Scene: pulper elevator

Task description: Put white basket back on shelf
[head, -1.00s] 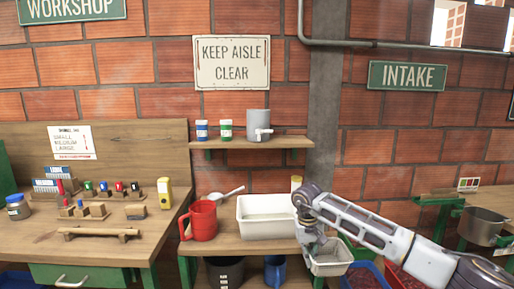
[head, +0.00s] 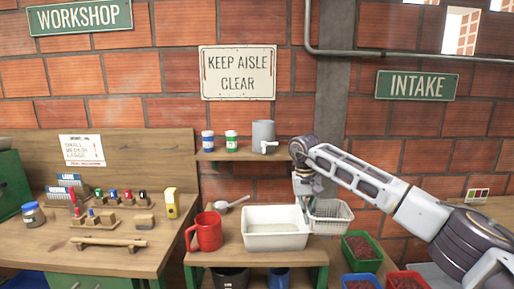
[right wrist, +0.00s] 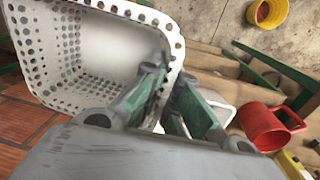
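The white basket (head: 332,218), with holes in its walls, hangs in the air at the right end of the lower bench, beside and above the white tub. My right gripper (head: 306,196) is shut on its rim. The right wrist view shows the green fingers (right wrist: 168,92) on either side of the rim of the basket (right wrist: 62,55), which is tilted and empty. The upper wooden shelf (head: 225,155) is on the brick wall, up and left of the basket. My left gripper is not in view.
On the shelf stand a blue-labelled jar (head: 207,141), a green-labelled jar (head: 231,141) and a grey dispenser (head: 263,136). Below are a red jug (head: 204,232), a scoop (head: 232,203) and the white tub (head: 275,242). Coloured crates (head: 362,250) stand at right. The shelf's right end looks bare behind my arm.

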